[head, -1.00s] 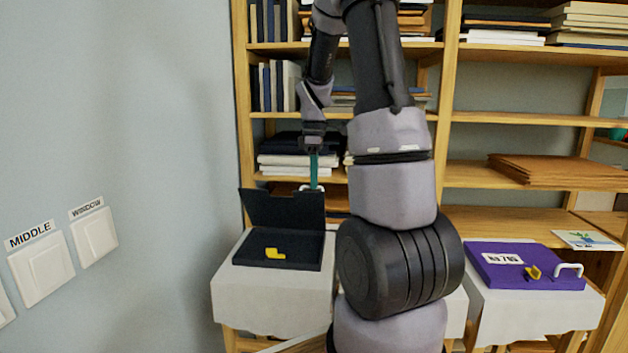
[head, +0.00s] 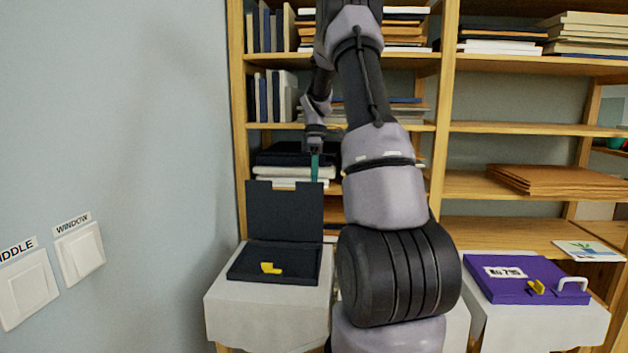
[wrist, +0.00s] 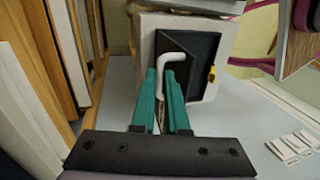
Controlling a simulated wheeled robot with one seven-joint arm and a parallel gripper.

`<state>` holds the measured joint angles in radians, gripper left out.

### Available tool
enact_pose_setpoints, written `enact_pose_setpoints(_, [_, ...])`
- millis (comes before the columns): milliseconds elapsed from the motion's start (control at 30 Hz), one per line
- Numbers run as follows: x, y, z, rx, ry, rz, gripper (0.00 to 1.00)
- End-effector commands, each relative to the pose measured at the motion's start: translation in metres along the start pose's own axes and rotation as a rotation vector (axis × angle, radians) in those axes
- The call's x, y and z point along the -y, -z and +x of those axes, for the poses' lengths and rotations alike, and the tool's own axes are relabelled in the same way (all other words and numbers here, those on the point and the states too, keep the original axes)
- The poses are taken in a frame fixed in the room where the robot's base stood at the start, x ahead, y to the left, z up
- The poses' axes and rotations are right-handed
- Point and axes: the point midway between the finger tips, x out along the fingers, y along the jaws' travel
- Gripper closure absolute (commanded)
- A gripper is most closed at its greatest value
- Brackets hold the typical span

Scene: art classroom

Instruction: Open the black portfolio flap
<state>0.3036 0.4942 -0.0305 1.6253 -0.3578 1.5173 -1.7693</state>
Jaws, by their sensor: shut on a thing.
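The black portfolio (head: 300,268) lies on a white-draped stand (head: 255,318) at the left, with a yellow catch (head: 270,268) on it. Its flap (head: 285,215) stands raised, about upright, at the back. My gripper (head: 314,172) has teal fingers and is by the flap's upper right edge. In the wrist view, the fingers (wrist: 164,85) are shut on the white bent handle (wrist: 178,60), in front of the dark portfolio (wrist: 198,50). The yellow catch also shows there (wrist: 211,74). The exact grip on the handle is partly hidden by the fingers.
A wooden shelf unit (head: 445,120) with books and folders stands close behind. A purple portfolio (head: 515,285) lies on another draped stand at the right. Two labelled wall switches (head: 80,253) are at the left. My arm blocks the middle.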

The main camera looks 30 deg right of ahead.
Motion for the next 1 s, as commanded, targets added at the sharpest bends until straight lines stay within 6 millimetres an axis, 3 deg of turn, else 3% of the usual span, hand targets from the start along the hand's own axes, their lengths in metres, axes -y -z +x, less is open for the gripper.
enact_pose_setpoints(533, [-0.0029, -0.001, 0.0035, 0.003, 0.005, 0.001, 1.0])
enact_pose_setpoints(600, [-0.0029, -0.001, 0.0035, 0.003, 0.005, 0.001, 0.66])
enact_pose_setpoints(633, [-0.0029, -0.0009, 0.0033, 0.002, 0.004, 0.001, 0.58])
enact_pose_setpoints(1000, [-0.0036, -0.0004, -0.0029, 0.001, 0.0, 0.0, 0.58])
